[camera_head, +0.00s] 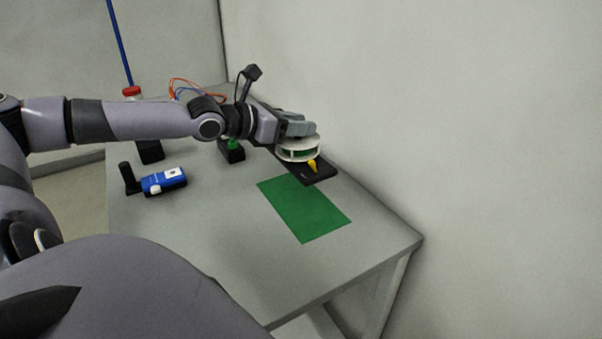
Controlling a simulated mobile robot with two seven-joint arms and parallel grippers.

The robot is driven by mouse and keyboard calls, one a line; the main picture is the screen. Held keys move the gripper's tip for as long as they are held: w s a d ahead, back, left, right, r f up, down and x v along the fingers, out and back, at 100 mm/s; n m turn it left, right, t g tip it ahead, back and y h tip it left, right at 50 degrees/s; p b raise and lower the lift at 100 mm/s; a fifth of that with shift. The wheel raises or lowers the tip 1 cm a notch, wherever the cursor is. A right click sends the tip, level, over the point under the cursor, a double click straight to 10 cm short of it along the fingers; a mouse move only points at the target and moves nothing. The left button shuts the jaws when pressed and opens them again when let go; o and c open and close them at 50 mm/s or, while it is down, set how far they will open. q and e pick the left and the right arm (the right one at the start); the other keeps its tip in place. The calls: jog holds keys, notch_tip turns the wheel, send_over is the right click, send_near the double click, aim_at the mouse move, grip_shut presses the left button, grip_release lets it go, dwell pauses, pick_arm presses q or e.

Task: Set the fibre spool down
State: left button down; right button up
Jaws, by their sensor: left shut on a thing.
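The fibre spool (299,154) has white flanges with a green band between them. My left gripper (297,131) is shut on it from above, at the far right part of the bench. The spool is over or on a black flat plate (316,177) that carries a small yellow piece (312,164). I cannot tell whether the spool touches the plate. A green mat (304,210) lies flat and bare on the bench, just in front of the plate. My right gripper is not in view.
The grey bench (225,230) meets a wall on the right. A blue handheld device (164,180) and a black stand (129,178) are at left. A black block with a green top (232,150), orange and blue cables, and a red-capped bottle (132,92) are farther back. The front bench is clear.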

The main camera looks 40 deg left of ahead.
aim_at(295, 139)
pick_arm(q)
jog(key=shift+w+d+f, duration=0.2)
jog(key=shift+d+f, duration=0.15)
jog(key=shift+d, duration=0.05)
jog(key=shift+f+b, duration=0.5)
jog(key=shift+f, duration=0.9)
notch_tip(295, 139, down, 9)
jog(key=b, duration=0.8)
jog(key=shift+r, duration=0.25)
jog(key=c, duration=0.7)
grip_release()
